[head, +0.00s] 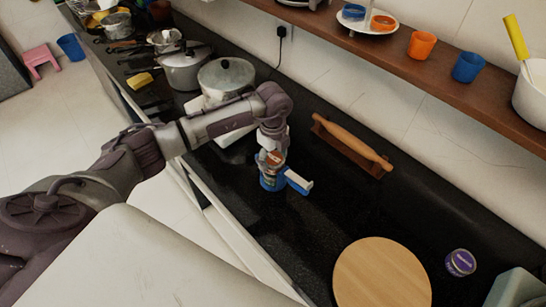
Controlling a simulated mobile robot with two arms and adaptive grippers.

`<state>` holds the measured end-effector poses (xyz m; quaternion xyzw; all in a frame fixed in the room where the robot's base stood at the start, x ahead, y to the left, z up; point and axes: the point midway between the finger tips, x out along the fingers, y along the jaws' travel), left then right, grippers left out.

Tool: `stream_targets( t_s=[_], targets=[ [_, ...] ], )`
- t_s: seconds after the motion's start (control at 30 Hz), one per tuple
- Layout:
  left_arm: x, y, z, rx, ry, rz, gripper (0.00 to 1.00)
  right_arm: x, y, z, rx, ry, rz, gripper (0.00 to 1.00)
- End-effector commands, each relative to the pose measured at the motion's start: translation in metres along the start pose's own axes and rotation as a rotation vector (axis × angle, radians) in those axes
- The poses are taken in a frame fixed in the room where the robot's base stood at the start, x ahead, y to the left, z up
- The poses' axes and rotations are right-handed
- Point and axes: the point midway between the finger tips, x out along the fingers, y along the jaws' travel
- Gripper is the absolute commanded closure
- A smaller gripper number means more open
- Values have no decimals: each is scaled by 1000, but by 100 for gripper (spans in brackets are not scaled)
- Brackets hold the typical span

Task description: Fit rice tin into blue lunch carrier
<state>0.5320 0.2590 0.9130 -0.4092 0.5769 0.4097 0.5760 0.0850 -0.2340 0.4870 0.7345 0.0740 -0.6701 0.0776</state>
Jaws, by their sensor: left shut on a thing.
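My left gripper (270,155) reaches down over the black counter and is shut on a small tin with a reddish label, the rice tin (273,165). The blue lunch carrier (268,184) stands on the counter directly below the gripper, with a blue and white part (298,183) sticking out to its right. The tin shows at the carrier's top. The gripper partly hides both, and I cannot tell how far the tin is inside. My right gripper is not in view.
A rolling pin (352,142) lies on its holder behind the carrier. A round wooden board (381,275) and a purple tin (460,262) are at lower right. Pots (186,68) stand at upper left. A wooden shelf (395,55) holds cups. Counter between carrier and board is clear.

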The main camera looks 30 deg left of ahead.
Motion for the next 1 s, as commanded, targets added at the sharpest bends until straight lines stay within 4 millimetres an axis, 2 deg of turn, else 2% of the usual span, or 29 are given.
stream_targets(
  t_s=[0.7,1.0],
  targets=[
    [17,-1,0,0,0,-1,77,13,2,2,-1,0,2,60],
    [17,-1,0,0,0,-2,77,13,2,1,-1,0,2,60]
  ],
)
